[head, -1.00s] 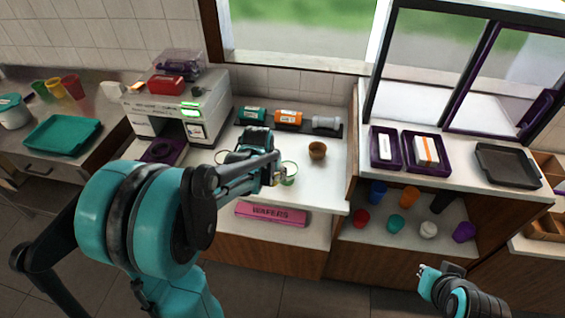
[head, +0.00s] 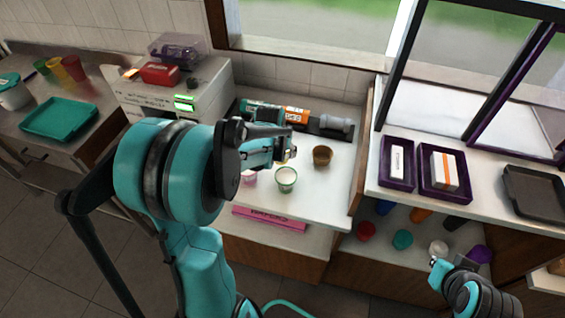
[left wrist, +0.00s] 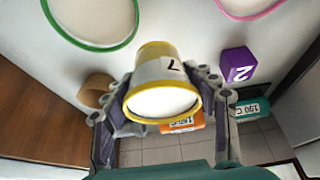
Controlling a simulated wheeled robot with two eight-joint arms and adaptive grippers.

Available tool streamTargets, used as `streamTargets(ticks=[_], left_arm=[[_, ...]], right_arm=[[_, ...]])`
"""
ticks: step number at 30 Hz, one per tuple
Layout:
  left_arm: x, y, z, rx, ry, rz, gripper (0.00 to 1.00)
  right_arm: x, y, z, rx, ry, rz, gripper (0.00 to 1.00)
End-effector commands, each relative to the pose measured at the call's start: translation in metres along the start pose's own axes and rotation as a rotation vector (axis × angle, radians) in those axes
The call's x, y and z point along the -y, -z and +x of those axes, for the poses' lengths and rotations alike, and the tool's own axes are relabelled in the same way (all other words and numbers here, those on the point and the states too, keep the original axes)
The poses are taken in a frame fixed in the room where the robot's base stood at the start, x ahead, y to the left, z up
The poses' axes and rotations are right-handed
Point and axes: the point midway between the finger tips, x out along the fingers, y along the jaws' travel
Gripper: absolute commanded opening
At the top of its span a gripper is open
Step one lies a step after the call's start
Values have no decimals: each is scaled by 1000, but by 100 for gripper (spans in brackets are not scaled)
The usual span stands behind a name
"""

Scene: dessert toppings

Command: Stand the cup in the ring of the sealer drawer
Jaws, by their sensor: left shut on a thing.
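My left gripper (head: 284,150) is shut on a cup with a yellow rim and a "7" on its side. The cup (left wrist: 165,80) sits between both fingers in the left wrist view, its pale round face towards the camera. In the head view only a bit of yellow shows at the fingertips, above the white counter. The white sealer (head: 207,88) with green lights stands to the left; my left arm hides its drawer and ring. My right gripper (head: 435,261) is at the lower right, away from the counter; its opening is unclear.
A green-rimmed cup (head: 286,180), a pink-rimmed cup (head: 249,178) and a brown cup (head: 322,156) stand on the counter near my left gripper. Cartridges (head: 296,115) lie along the back. A wooden partition (head: 364,150) bounds the right side.

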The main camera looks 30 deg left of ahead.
Motion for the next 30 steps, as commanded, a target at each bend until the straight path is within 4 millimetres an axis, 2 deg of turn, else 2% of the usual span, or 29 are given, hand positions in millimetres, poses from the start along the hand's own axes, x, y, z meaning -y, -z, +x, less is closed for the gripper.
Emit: streamTargets(ticks=[12, 23, 24, 25, 26, 27, 30], left_arm=[[0, -18, 45, 0, 0, 0, 24], [0, -20, 48, 0, 0, 0, 24], [0, -20, 49, 0, 0, 0, 60], [0, -20, 48, 0, 0, 0, 68], [0, -20, 48, 0, 0, 0, 76], [0, -20, 47, 0, 0, 0, 79], [0, -19, 47, 0, 0, 0, 79]], right_arm=[[0, -10, 15, 0, 0, 0, 0], [0, -12, 17, 0, 0, 0, 0], [0, -12, 17, 0, 0, 0, 0], [0, -12, 17, 0, 0, 0, 0], [0, -11, 16, 0, 0, 0, 0], [0, -11, 16, 0, 0, 0, 0], [0, -11, 16, 0, 0, 0, 0]])
